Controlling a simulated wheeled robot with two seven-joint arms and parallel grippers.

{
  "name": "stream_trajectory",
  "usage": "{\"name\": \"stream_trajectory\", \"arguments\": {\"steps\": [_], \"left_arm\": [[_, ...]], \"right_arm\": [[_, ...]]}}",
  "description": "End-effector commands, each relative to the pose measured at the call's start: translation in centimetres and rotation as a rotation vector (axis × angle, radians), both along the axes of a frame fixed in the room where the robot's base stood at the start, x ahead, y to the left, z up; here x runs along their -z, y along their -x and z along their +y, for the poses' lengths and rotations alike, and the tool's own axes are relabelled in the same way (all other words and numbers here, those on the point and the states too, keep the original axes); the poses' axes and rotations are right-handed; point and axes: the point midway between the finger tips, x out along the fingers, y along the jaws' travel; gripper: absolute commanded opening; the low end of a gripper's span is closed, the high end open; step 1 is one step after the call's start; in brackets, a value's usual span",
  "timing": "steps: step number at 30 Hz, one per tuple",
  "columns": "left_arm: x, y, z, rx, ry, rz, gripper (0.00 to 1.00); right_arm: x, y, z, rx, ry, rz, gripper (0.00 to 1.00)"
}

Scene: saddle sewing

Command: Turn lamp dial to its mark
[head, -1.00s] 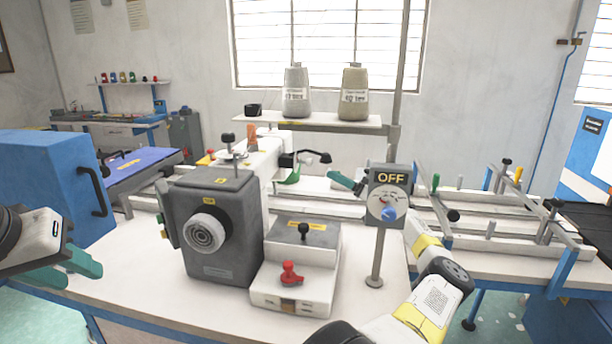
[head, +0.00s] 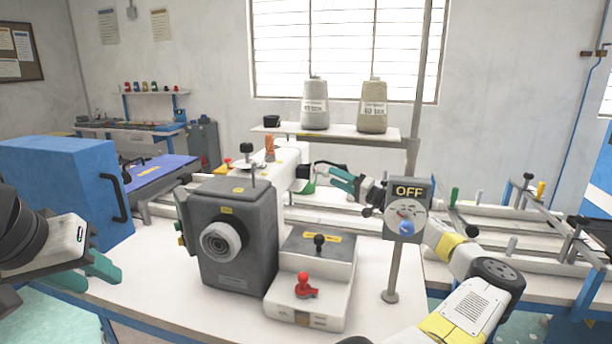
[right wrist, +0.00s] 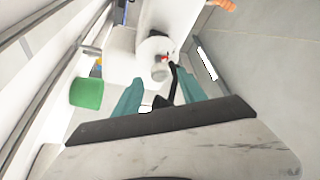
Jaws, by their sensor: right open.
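A round dial face with a blue knob (head: 406,227) sits under an OFF sign (head: 408,190) on a grey post. I cannot tell whether this is the lamp dial. My right gripper (head: 343,178) is behind and left of that post, by the white sewing machine's head (head: 288,165). In the right wrist view its teal fingers (right wrist: 160,92) are spread. A black bent arm (right wrist: 172,84) and a pale round part with a red mark (right wrist: 160,60) show between and beyond them. Contact is unclear. My left gripper (head: 85,272) is open and empty at the left, far from both.
A grey box with a round front (head: 222,240) and a white block with a red knob (head: 305,287) stand on the table. Two thread cones (head: 315,104) stand on a shelf behind. A green cup-like part (right wrist: 87,93) is beside the right fingers. Rails (head: 530,230) fill the right.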

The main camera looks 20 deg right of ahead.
Motion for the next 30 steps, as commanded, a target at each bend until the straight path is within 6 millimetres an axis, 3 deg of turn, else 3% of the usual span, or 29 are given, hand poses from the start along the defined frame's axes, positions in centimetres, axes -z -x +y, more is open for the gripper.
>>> {"name": "stream_trajectory", "arguments": {"steps": [6, 17, 25, 30], "left_arm": [[0.0, 0.0, 0.0, 0.0, 0.0, 0.0, 0.36], [0.0, 0.0, 0.0, 0.0, 0.0, 0.0, 0.36], [0.0, 0.0, 0.0, 0.0, 0.0, 0.0, 0.36], [0.0, 0.0, 0.0, 0.0, 0.0, 0.0, 0.36]], "right_arm": [[-0.6, -2.4, 1.6, -0.001, 0.002, -0.002, 0.49], [-0.7, -3.0, 2.0, 0.001, 0.002, -0.002, 0.49], [-0.7, -3.0, 2.0, 0.001, 0.002, -0.002, 0.0], [-0.7, -3.0, 1.9, 0.0, 0.009, -0.011, 0.0]]}}
